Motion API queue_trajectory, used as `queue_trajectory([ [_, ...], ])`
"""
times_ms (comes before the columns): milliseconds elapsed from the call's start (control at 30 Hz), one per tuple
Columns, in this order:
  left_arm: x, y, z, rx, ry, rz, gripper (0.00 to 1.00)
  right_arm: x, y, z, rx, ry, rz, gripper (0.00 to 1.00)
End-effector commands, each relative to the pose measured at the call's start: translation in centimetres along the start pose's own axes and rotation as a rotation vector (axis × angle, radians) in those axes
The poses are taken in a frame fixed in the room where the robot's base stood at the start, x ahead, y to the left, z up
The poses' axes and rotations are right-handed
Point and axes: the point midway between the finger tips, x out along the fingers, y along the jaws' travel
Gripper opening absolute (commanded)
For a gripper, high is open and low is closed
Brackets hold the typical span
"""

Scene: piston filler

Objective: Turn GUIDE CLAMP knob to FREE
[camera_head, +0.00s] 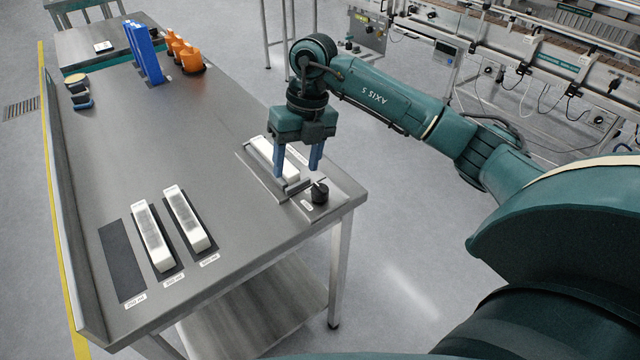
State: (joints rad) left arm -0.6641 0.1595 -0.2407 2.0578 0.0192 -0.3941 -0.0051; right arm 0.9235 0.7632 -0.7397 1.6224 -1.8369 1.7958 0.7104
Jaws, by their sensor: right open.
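The black knob (319,191) sits on a metal plate at the right front corner of the steel table, with a small white label (306,205) beside it. The label's text and the knob's setting are too small to read. A long white piece (265,151) lies in the fixture behind the knob, partly hidden by my right gripper. My right gripper (298,166) points down with its blue fingers apart and appears empty. In the picture it is just above and left of the knob, apart from it. My left gripper is not in view.
The steel table (150,130) is clear in its middle. Two white pieces (153,238) (185,220) lie on dark pads at the front left, beside an empty pad (122,260). Blue holders (144,52) and orange items (184,54) stand at the back. A conveyor line (560,62) is behind.

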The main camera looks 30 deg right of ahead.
Motion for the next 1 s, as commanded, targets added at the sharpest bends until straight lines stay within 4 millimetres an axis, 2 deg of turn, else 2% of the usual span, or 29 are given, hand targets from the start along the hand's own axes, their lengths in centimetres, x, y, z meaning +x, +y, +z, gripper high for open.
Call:
queue_trajectory([
  [33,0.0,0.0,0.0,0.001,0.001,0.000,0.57,-1.6,-1.8,0.6,0.039,-0.021,-0.082,0.57],
  [100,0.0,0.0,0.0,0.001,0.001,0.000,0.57,-3.1,-3.6,0.9,0.082,-0.035,-0.159,0.57],
  [167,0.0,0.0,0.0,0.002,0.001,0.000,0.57,-3.7,-4.4,1.1,0.105,-0.042,-0.197,0.57],
  [267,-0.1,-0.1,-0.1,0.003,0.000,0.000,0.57,-3.5,-5.0,1.1,0.119,-0.042,-0.219,0.57],
  [367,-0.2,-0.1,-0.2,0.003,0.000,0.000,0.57,-2.1,-5.2,1.1,0.117,-0.040,-0.219,0.57],
  [800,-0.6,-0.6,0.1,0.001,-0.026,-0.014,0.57,6.4,-7.0,1.3,0.114,-0.039,-0.215,0.57],
  [1000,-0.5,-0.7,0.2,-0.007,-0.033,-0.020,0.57,8.4,-7.4,1.4,0.114,-0.042,-0.214,0.57],
])
